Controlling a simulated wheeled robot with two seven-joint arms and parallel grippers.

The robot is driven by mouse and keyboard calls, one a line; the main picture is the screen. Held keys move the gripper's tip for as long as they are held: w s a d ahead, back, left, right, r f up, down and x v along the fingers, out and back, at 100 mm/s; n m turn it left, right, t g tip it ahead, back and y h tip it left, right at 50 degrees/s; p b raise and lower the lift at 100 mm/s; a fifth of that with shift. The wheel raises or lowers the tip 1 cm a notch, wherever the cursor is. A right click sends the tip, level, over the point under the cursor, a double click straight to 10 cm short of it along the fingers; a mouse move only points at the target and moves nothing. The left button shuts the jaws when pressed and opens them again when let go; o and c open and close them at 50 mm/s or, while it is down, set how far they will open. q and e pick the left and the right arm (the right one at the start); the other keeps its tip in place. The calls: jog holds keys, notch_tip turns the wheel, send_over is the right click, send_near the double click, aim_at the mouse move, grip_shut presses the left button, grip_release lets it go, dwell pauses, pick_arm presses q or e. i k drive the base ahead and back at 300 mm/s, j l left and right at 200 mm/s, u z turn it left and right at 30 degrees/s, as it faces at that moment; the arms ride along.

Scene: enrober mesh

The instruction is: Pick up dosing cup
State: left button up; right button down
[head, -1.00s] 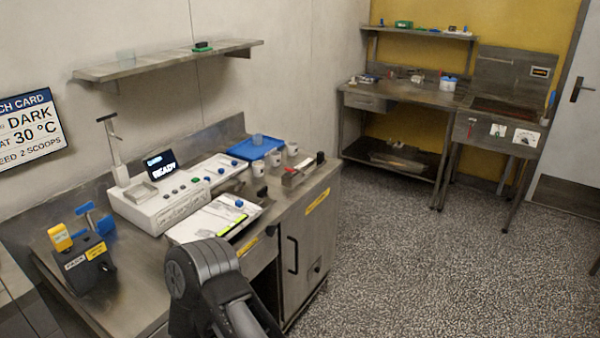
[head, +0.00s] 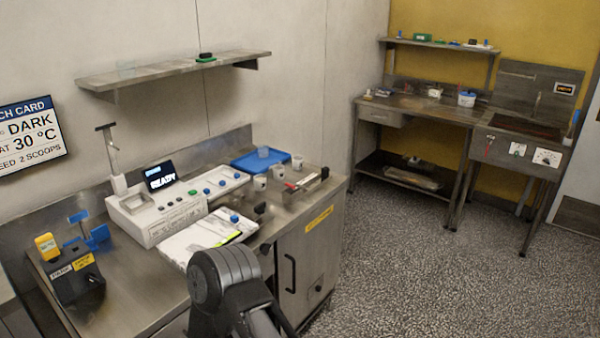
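A small clear bluish cup (head: 263,153) stands on the blue tray (head: 244,163) at the back of the steel counter. White cups (head: 260,183) with dark tops stand in front of and beside the tray, one further right (head: 297,161). I cannot tell for sure which one is the dosing cup. A dark link of my own arm rises at the bottom middle, in front of the counter. Neither of my grippers shows in the head view, so what they hold is hidden.
A white machine with a READY display (head: 160,174) and a clipboard (head: 205,238) occupy the counter (head: 130,280). A dark box with a yellow part (head: 78,282) stands at left. A wall shelf (head: 175,77) hangs above. Speckled floor (head: 430,260) is open at right.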

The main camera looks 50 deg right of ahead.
aim_at(260, 179)
jog(key=k+l, duration=0.2)
jog(key=l, duration=0.45)
jog(key=k+l, duration=0.15)
jog(key=l, duration=0.5)
jog(key=k+l, duration=0.2)
jog(key=l, duration=0.4)
jog(key=k+l, duration=0.15)
jog(key=l, duration=0.5)
jog(key=k+l, duration=0.2)
jog(key=l, duration=0.45)
jog(key=k+l, duration=0.2)
jog(key=l, duration=0.45)
jog(key=k+l, duration=0.15)
jog(key=l, duration=0.5)
jog(key=k+l, duration=0.2)
jog(key=l, duration=0.45)
